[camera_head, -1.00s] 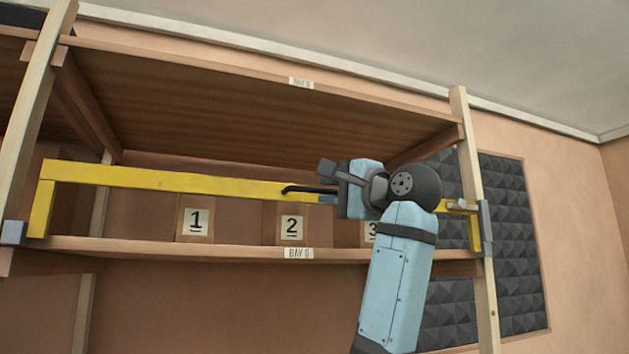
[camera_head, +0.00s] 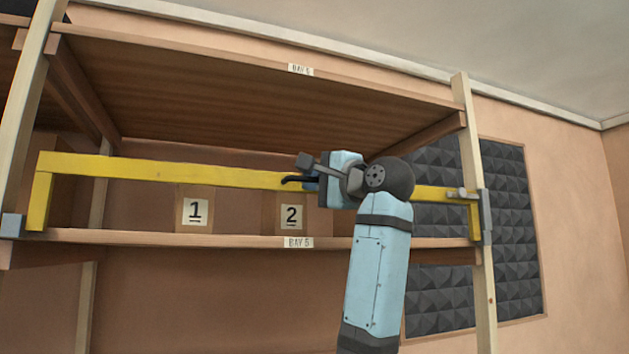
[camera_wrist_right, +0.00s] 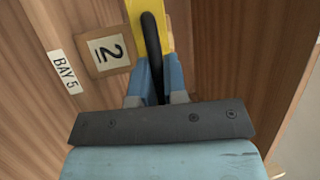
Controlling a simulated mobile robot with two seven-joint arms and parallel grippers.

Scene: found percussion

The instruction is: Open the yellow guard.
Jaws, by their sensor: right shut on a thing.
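The yellow guard (camera_head: 140,173) is a long bar with short legs at its ends, lying across the front of the shelf bay. It is closed, spanning from the left post to the right post. A black handle (camera_head: 291,180) sits on its front. My right gripper (camera_head: 310,184) is shut on this handle near the middle of the bar. In the right wrist view, the handle (camera_wrist_right: 151,40) runs between the blue fingers (camera_wrist_right: 153,85), with the yellow guard (camera_wrist_right: 166,32) behind. My arm hides part of the bar. My left gripper is not in view.
Boxes labelled 1 (camera_head: 195,212) and 2 (camera_head: 291,215) stand on the lower shelf board (camera_head: 150,238) behind the guard. Wooden posts (camera_head: 487,280) flank the bay. A grey foam panel (camera_head: 520,240) is on the wall at right. The room in front of the shelf looks clear.

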